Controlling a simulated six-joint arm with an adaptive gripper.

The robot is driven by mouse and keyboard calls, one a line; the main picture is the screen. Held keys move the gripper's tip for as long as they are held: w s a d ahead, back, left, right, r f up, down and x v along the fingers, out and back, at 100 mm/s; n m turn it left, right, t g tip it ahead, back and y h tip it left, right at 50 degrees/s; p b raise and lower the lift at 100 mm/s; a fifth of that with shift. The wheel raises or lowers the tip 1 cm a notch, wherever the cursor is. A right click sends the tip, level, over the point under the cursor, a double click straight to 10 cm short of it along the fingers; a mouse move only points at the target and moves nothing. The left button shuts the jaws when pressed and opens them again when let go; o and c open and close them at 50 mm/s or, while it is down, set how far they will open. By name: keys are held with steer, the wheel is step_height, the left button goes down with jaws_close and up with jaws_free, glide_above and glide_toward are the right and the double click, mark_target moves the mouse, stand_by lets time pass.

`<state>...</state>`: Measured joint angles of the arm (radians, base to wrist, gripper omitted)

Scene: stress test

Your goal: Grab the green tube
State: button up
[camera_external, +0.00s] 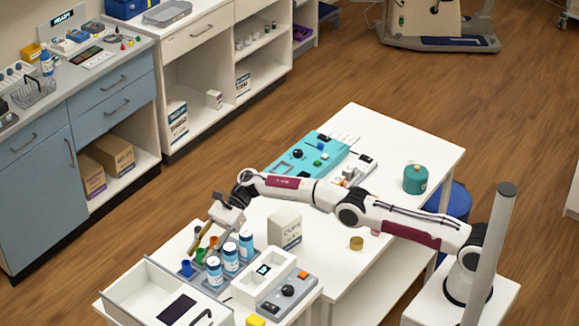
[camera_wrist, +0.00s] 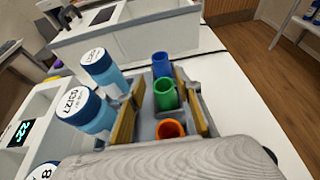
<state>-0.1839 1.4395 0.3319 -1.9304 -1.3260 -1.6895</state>
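The green tube (camera_wrist: 165,98) stands in a row between a blue tube (camera_wrist: 162,65) and an orange tube (camera_wrist: 170,129) in the wrist view. It also shows in the external view (camera_external: 200,256), at the left of the white table. My gripper (camera_wrist: 160,88) is open. Its two golden fingers lie on either side of the row, with the green tube between them and visible gaps beside it. In the external view my gripper (camera_external: 205,238) is tilted down just above the tubes. The lower part of the green tube is hidden.

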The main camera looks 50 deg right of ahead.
steer(key=shift+c, duration=0.3)
steer(key=c, duration=0.8)
steer(key=shift+r, duration=0.15)
steer(key=shift+d+r, duration=0.1)
steer(key=shift+r, duration=1.6)
steer(key=d, duration=1.6)
steer(key=shift+f, duration=0.2)
jaws_close()
steer(key=shift+d+r, duration=0.1)
steer(key=shift+d, duration=0.85)
